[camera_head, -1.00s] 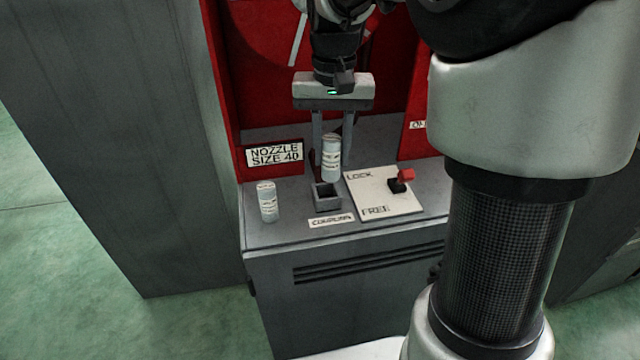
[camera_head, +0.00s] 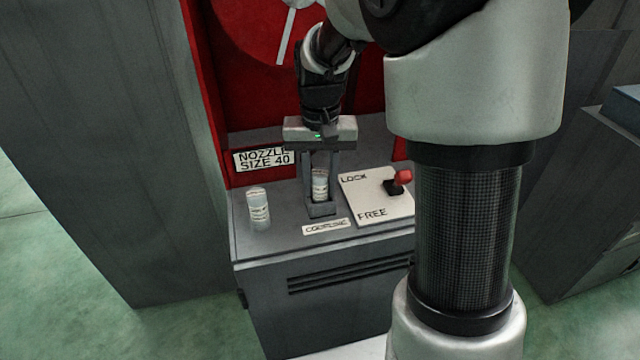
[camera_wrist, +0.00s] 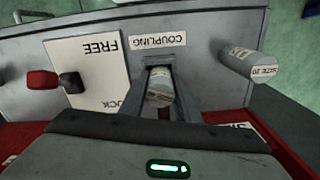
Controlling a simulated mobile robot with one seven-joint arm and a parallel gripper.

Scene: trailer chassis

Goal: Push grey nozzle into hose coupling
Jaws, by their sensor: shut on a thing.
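My gripper (camera_head: 320,188) points down and is shut on a pale grey nozzle (camera_head: 319,182), which stands upright between its fingers. The nozzle's lower end is at the square grey hose coupling (camera_head: 321,210) on the cabinet top, lined up with its opening. How deep it sits is hidden by the fingers and the coupling wall. The wrist view shows the held nozzle (camera_wrist: 160,86) between the fingers, with the coupling (camera_wrist: 155,58) at its far end.
A second nozzle (camera_head: 258,207), marked size 20 in the wrist view, stands left of the coupling. A red-tipped lever (camera_head: 402,178) on a white LOCK/FREE plate (camera_head: 372,205) is to the right. A "NOZZLE SIZE 40" sign (camera_head: 264,160) is behind.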

